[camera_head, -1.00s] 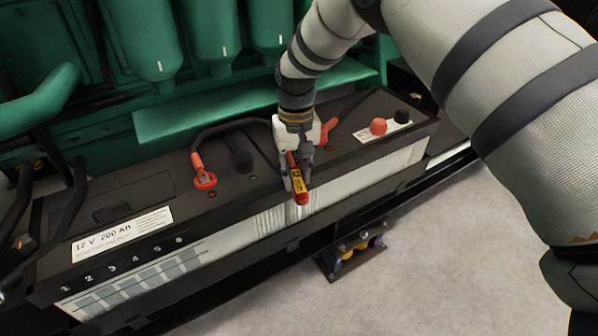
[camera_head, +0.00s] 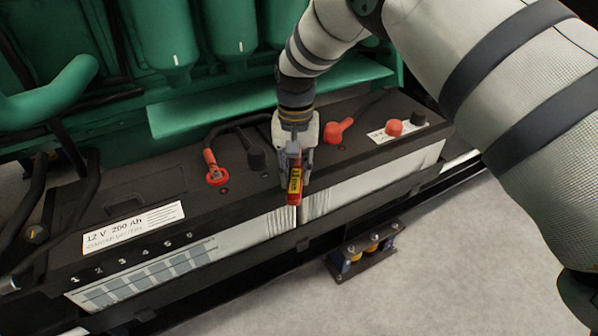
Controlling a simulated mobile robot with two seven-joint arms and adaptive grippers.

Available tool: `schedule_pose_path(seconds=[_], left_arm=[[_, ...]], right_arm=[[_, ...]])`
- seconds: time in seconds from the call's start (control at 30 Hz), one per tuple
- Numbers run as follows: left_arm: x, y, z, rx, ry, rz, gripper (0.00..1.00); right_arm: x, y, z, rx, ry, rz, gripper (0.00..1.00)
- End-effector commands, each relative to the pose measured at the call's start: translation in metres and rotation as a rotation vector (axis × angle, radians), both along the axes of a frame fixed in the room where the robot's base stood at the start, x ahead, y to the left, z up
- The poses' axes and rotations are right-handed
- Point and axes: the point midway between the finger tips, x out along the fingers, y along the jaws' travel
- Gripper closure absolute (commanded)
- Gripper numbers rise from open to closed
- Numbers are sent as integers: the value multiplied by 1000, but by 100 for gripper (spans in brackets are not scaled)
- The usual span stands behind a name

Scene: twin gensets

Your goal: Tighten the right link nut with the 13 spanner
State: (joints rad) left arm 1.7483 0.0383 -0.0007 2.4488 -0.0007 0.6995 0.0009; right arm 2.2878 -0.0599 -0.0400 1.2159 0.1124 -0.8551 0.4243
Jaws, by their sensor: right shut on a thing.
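My right gripper (camera_head: 296,166) is shut on a red and yellow tool (camera_head: 295,186), which looks like the insulated spanner. Its size marking is too small to read. The gripper hangs over the front edge of the batteries, near the gap between the left battery (camera_head: 130,250) and the right battery (camera_head: 385,170). The tool's working end is not clear. The right link nut cannot be made out; the gripper may hide it. My left gripper is not in view.
A red cable clamp (camera_head: 215,168) and a black boot (camera_head: 255,158) sit left of the gripper. A red boot (camera_head: 338,130) sits to its right. Red (camera_head: 394,128) and black (camera_head: 418,118) caps stand farther right. The green engine (camera_head: 240,100) rises behind.

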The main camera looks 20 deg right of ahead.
Motion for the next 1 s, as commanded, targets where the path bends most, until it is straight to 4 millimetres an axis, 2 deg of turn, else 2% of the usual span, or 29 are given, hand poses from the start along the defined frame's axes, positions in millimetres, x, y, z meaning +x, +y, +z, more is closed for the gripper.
schedule_pose_path(seconds=[0.2, 0.5, 0.8, 1.0], left_arm=[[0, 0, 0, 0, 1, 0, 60], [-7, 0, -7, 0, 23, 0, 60], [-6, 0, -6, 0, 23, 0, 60], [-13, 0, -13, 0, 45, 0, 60]], right_arm=[[1, 3, 0, 3, -2, -3, 100], [9, 15, 0, 2, -2, -113, 100], [10, 16, 1, 2, -5, -121, 100], [17, 24, -2, 2, -4, -193, 100]])
